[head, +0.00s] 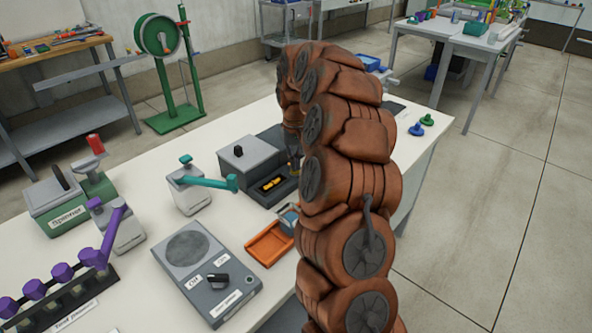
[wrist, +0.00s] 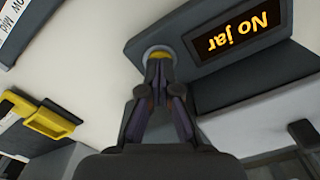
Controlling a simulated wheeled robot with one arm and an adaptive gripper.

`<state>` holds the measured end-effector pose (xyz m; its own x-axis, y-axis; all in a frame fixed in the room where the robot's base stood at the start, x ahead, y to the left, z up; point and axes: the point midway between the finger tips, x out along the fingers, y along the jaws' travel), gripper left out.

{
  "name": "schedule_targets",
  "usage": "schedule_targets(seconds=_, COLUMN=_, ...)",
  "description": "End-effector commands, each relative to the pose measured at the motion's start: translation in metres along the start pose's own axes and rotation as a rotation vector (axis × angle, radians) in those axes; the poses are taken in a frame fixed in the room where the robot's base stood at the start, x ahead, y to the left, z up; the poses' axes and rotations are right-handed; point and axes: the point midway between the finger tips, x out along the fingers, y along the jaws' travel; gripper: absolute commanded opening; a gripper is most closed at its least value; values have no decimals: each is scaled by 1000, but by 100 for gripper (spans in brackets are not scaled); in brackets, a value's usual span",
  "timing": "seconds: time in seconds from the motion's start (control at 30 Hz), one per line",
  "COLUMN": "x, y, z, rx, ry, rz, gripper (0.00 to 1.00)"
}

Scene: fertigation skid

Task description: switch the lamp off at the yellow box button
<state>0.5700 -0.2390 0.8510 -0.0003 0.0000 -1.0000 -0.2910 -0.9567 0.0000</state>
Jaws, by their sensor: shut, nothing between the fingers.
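My gripper (wrist: 158,65) is shut and empty in the wrist view. The box carries a display (wrist: 242,30) with upside-down orange text, "No jar". A yellow part (wrist: 48,121) lies to the left, apart from the fingers; I cannot tell whether it is the yellow box. I cannot make out the lamp.
On the white table stand a grey box with a black knob (head: 238,152), a teal-levered device (head: 195,190), an orange tray (head: 268,244) and a grey dial panel (head: 207,272). Purple-handled valves (head: 62,272) are at the left. Green and blue pieces (head: 421,124) lie beyond my arm.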

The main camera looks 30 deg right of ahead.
Motion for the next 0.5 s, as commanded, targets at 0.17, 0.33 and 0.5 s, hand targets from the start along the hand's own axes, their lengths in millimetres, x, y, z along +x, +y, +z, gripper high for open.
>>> schedule_targets(seconds=0.17, x=2, y=0, z=0, rx=0, ry=0, rz=0, gripper=0)
schedule_targets(seconds=0.33, x=4, y=0, z=0, rx=0, ry=0, rz=0, gripper=0)
schedule_targets(seconds=0.5, x=5, y=0, z=0, rx=0, ry=0, rz=0, gripper=0)
